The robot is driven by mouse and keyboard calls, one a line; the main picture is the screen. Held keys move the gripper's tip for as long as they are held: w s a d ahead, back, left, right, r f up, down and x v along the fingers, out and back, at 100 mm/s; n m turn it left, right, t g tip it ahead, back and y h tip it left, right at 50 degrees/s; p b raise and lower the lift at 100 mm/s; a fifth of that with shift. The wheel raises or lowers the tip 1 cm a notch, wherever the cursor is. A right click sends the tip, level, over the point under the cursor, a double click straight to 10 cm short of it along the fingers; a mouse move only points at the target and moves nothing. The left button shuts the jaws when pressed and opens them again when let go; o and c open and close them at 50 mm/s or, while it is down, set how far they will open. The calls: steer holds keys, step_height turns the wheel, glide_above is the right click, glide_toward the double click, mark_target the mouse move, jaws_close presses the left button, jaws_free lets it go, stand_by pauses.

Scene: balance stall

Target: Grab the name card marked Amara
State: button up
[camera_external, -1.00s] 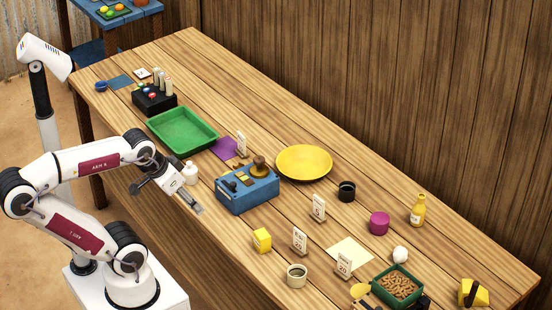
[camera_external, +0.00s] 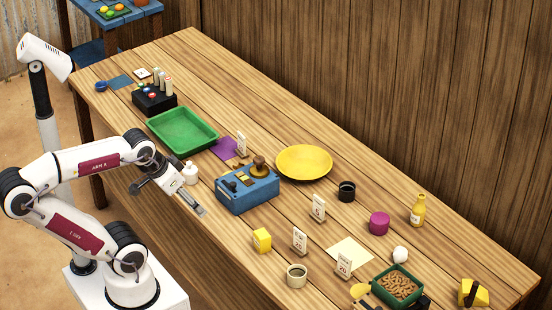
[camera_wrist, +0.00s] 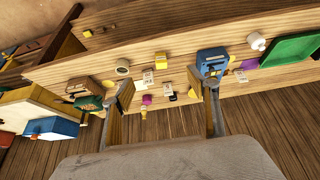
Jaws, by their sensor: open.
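Several small white cards stand upright on the wooden table: one card by the purple sheet (camera_external: 242,145), one right of the blue box (camera_external: 318,207), one at the front (camera_external: 299,241) and one farther right (camera_external: 343,266). Their print is too small to read, so I cannot tell which is marked Amara. Some also show in the wrist view, including a white card near the middle (camera_wrist: 148,76) and a white card at the right (camera_wrist: 240,75). My gripper (camera_external: 198,207) is open and empty, above the table's front edge, left of the blue box. Its spread fingers (camera_wrist: 167,92) frame the wrist view.
A blue box (camera_external: 248,192) with a scale-like top stands close to my gripper. A white bottle (camera_external: 190,173), a green tray (camera_external: 184,131), a yellow plate (camera_external: 304,162), a yellow block (camera_external: 262,240) and a cup (camera_external: 297,275) are nearby. A plank wall backs the table.

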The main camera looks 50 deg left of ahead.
steer(key=w+d+f+m+t, duration=0.1)
steer(key=w+f+t, duration=0.15)
steer(key=w, duration=0.85)
steer(key=w+d+f+t, duration=0.1)
steer(key=w+f, duration=0.3)
steer(key=w, duration=0.6)
steer(key=w+d+f+m+t, duration=0.1)
steer(key=w+f, duration=0.2)
steer(key=w, duration=0.8)
steer(key=t, duration=0.2)
glide_toward(320, 199)
steer(key=w, duration=0.2)
steer(key=shift+w+d+f+t+y, duration=0.1)
steer(key=shift+d+f+t+y, duration=0.15)
steer(key=shift+f+y, duration=0.4)
steer(key=shift+a+f, duration=0.1)
steer(key=shift+x, duration=1.3)
steer(key=shift+f, duration=0.1)
